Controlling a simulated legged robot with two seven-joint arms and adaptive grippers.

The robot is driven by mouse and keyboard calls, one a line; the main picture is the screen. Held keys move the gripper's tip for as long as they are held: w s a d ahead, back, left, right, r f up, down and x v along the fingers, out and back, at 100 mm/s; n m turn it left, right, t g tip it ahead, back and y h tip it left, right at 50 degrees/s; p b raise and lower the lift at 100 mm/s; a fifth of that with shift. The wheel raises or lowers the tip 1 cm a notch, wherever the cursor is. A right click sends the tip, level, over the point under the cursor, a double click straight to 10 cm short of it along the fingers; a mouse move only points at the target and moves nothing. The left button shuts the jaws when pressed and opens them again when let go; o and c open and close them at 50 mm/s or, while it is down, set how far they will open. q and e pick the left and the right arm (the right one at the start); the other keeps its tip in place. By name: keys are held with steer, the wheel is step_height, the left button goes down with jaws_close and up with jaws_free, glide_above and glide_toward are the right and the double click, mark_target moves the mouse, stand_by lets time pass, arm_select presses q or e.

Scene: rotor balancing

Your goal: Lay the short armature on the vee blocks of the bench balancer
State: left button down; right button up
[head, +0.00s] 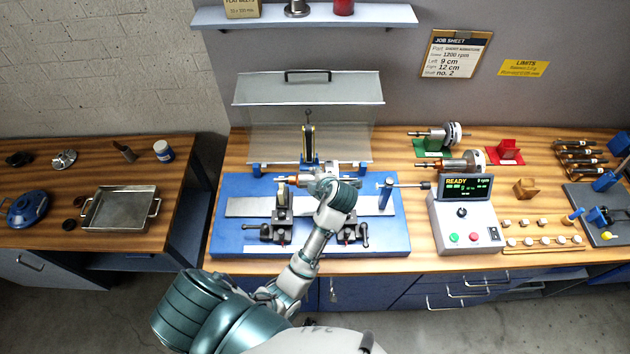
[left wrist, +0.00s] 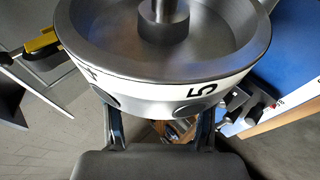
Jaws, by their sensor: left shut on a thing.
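My left gripper (head: 332,192) is shut on an armature above the blue bench balancer (head: 222,236). The armature's copper-coloured part (head: 302,180) and shaft stick out to the left of the gripper; much of the rest is hidden behind it. In the left wrist view its grey disc (left wrist: 100,40), with a white numbered rim, fills the top between my fingers (left wrist: 160,130). The left vee block pedestal (head: 282,218) stands below the shaft end. The right pedestal (head: 352,228) is partly hidden by my arm. I cannot tell whether the shaft touches the blocks. My right gripper is not in view.
A raised clear guard (head: 308,90) stands behind the balancer. A sensor arm (head: 405,185) is at its right, beside the control box (head: 462,215) reading READY. Two other armatures (head: 440,135) (head: 458,162) lie at the back right. A metal tray (head: 120,212) is on the left bench.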

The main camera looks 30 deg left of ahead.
arm_select(q)
step_height(320, 180, up, 2)
steer(key=shift+a+r+p, duration=0.3)
steer(key=shift+r, duration=0.4)
steer(key=shift+a+r, duration=0.2)
steer(key=shift+r, duration=0.65)
steer(key=shift+d+r, duration=0.15)
steer(key=shift+r, duration=0.05)
steer(key=shift+d, duration=0.2)
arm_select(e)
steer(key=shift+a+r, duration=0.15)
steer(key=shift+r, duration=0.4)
